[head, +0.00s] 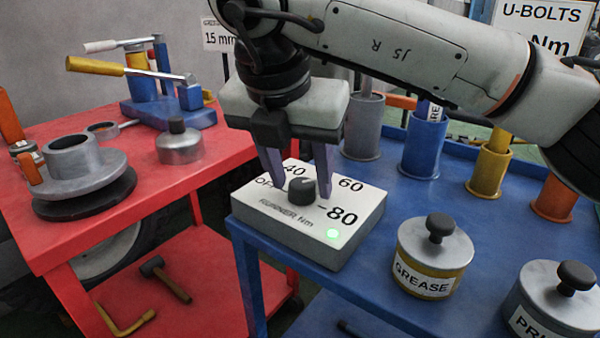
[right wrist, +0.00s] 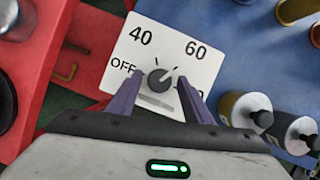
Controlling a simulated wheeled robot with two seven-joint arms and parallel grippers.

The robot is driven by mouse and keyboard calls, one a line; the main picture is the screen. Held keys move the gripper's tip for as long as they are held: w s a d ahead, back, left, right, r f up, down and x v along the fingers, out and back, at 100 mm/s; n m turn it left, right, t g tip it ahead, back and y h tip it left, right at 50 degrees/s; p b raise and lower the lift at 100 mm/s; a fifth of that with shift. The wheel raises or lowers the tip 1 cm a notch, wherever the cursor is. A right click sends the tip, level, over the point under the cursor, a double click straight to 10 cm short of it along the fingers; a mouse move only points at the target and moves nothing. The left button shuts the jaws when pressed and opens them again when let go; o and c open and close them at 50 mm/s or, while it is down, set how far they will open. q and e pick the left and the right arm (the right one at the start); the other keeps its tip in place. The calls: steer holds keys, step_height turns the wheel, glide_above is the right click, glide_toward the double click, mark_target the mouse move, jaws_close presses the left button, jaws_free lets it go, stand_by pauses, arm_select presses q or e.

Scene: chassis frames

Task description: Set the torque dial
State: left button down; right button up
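The torque dial is a dark round knob (head: 301,190) on a pale box (head: 352,232) marked OFF, 40, 60 and 80, with a lit green lamp (head: 333,233). In the right wrist view the knob (right wrist: 159,81) has a light mark that seems to point up-right, towards 60; its exact setting is hard to read. My right gripper (head: 301,194) points down over the box, its two purple fingers apart on either side of the knob. A gap shows between fingers and knob in the right wrist view (right wrist: 158,84). My left gripper is not in view.
The box stands on a blue cart top (head: 390,295) near its left edge. A grease tin (head: 436,262) and another lidded tin (head: 555,305) stand right of it; several coloured cups stand behind. A U-BOLTS sign (head: 540,25) is partly covered by my arm. A red cart (head: 180,195) is left.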

steer(key=v, duration=0.2)
steer(key=shift+r+p, duration=0.35)
steer(key=shift+p, duration=0.05)
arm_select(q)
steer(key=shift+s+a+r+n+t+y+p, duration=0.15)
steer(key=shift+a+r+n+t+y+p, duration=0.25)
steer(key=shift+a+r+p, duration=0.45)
arm_select(e)
steer(key=v, duration=0.7)
steer(key=shift+s+r, duration=0.25)
steer(key=shift+r, duration=0.05)
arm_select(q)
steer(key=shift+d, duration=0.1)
arm_select(e)
steer(key=shift+a, duration=0.1)
